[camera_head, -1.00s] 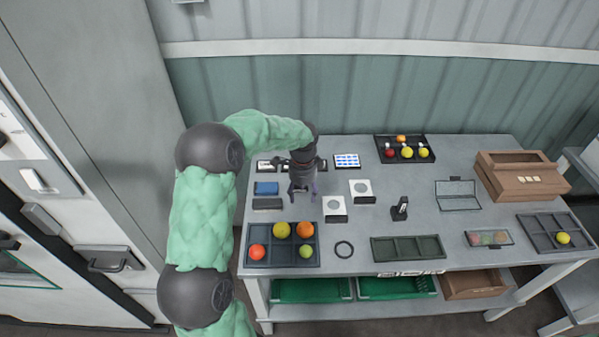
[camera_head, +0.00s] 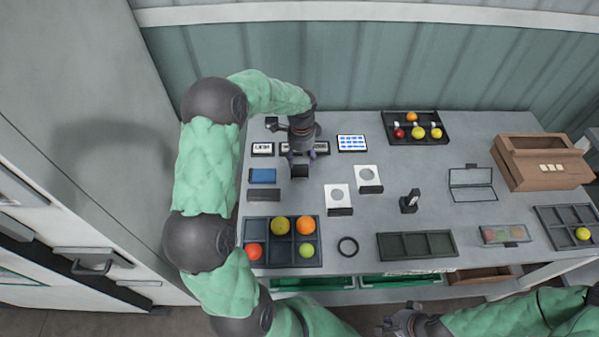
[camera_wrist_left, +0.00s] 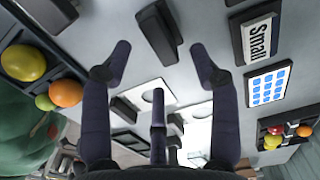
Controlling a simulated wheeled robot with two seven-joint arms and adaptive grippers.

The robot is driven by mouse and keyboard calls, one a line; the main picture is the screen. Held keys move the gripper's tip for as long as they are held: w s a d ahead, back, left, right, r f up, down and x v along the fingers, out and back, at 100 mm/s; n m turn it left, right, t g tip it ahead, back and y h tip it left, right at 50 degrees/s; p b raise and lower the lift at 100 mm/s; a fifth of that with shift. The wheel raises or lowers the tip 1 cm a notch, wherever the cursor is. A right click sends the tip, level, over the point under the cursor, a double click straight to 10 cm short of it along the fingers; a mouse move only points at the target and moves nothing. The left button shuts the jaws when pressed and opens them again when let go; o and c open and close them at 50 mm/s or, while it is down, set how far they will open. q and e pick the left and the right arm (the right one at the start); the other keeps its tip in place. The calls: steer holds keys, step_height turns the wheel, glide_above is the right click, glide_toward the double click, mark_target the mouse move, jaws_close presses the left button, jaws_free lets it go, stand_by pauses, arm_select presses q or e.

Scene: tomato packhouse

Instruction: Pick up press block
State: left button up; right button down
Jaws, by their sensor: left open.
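A small dark block (camera_head: 300,171), which may be the press block, stands on the grey table just below my left gripper (camera_head: 301,155) in the head view. In the left wrist view a dark block with a raised ridge (camera_wrist_left: 158,32) lies beyond and between the spread fingertips of my left gripper (camera_wrist_left: 168,50). The fingers are open, with nothing between them, and the block looks apart from them. My right gripper (camera_head: 402,322) is at the bottom edge of the head view, off the table's front; its fingers are too unclear to read.
Near the left gripper are a blue block (camera_head: 263,176), a flat dark block (camera_head: 264,195), label plates (camera_head: 262,149) and two white plates (camera_head: 338,194) (camera_head: 367,175). A fruit tray (camera_head: 283,265) is in front. A black ring (camera_head: 347,247) and an empty tray (camera_head: 417,258) lie rightward.

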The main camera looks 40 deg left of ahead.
mark_target(302, 167)
arm_select(q)
steer(key=f+b, duration=0.1)
steer(key=f, duration=0.3)
steer(key=shift+d+f+b, duration=0.2)
steer(key=shift+f+b, duration=0.05)
steer(key=shift+b, duration=0.1)
steer(key=shift+f, duration=0.5)
steer(key=shift+r, duration=0.1)
steer(key=shift+c, duration=0.3)
jaws_close()
